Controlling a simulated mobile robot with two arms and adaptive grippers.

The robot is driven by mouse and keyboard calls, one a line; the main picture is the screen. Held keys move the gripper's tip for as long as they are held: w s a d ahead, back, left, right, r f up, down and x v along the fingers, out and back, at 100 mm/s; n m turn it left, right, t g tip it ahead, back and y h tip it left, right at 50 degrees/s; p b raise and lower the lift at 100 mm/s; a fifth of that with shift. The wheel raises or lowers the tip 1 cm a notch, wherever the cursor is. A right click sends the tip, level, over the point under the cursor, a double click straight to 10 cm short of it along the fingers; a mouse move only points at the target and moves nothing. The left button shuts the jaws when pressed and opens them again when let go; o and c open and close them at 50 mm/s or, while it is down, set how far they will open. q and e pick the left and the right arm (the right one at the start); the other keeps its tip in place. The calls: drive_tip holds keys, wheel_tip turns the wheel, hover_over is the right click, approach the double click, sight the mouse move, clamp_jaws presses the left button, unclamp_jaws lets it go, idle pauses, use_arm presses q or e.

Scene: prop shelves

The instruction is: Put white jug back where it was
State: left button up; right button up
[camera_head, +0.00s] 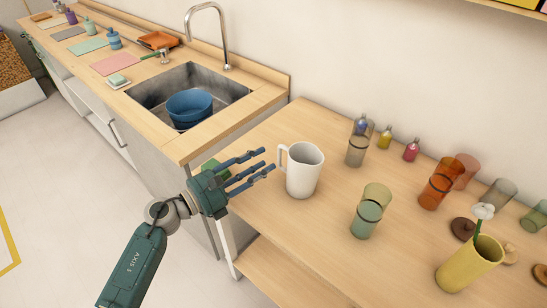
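The white jug (305,172) stands upright on the lower wooden counter, just right of the sink unit. Its handle is on its left side, facing my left gripper. My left gripper (267,163) comes in from the lower left with its blue fingers extended and spread apart, pointing at the jug. The fingertips are close to the handle, and a small gap shows between them and the jug. Nothing is seen held in the fingers. My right gripper is out of view.
The sink (147,92) holds a blue bowl (190,108). Right of the jug stand a greenish glass (367,217), a smoky glass (356,151), orange glasses (436,184), small bottles (411,150) and a yellow vase (470,263) with a white flower. The counter (305,240) in front of the jug is bare.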

use_arm(q)
drive_tip(key=b+v, duration=0.1)
drive_tip(key=v, duration=0.3)
drive_tip(key=shift+s+a+f, duration=0.15)
drive_tip(key=shift+a, duration=0.1)
drive_tip(key=shift+s+a, duration=0.35)
